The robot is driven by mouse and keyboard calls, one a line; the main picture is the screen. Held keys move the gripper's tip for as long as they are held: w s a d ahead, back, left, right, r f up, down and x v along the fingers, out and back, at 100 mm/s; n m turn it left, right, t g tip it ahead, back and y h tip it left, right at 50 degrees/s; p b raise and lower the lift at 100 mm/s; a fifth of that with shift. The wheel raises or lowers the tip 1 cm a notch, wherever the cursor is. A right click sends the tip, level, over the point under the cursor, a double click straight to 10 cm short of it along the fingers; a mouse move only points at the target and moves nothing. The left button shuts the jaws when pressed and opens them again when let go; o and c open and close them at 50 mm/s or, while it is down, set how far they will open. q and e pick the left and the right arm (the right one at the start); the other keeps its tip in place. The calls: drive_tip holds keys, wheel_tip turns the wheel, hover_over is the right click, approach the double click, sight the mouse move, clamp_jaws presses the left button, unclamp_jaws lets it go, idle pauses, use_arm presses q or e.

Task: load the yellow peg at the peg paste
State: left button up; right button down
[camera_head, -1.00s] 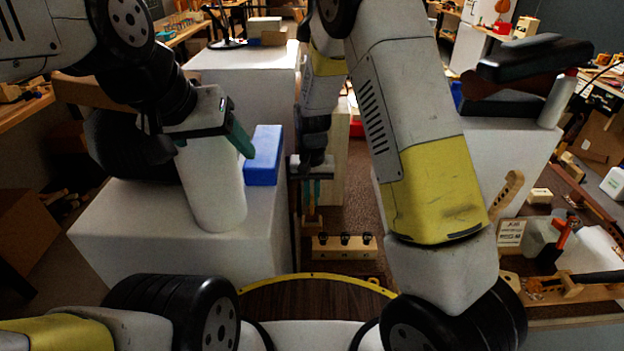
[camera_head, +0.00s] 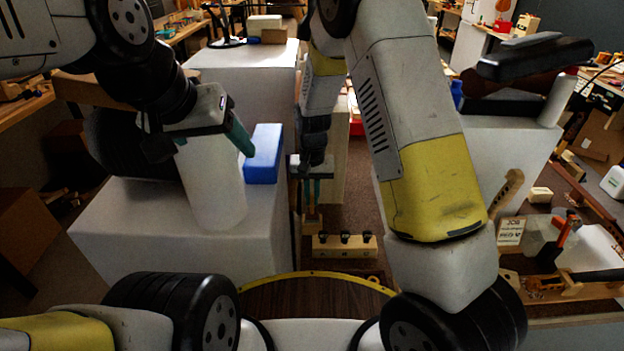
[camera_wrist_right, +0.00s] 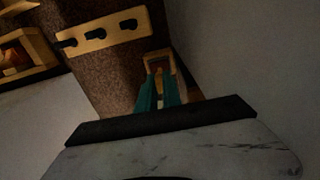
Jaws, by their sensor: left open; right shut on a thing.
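My right gripper (camera_head: 311,190) points down in the gap between the pale benches. Its teal fingers also show in the right wrist view (camera_wrist_right: 160,97), shut on a small, dim, yellowish piece (camera_wrist_right: 160,100) between the tips. I cannot tell for sure that this is the yellow peg. A small wooden holder (camera_wrist_right: 158,62) lies just beyond the fingertips; whether they touch it is unclear. My left gripper (camera_head: 208,140) is open at the top of an upright white cylinder (camera_head: 212,190); I cannot tell if it touches. I cannot make out the peg paste.
A wooden block with black knobs (camera_head: 344,246) stands near my right gripper and also shows in the right wrist view (camera_wrist_right: 105,34). A blue box (camera_head: 263,155) stands on the left pale bench (camera_head: 130,225). A tool-covered bench is at the right.

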idle(0.3)
drive_tip(key=shift+r, duration=3.45)
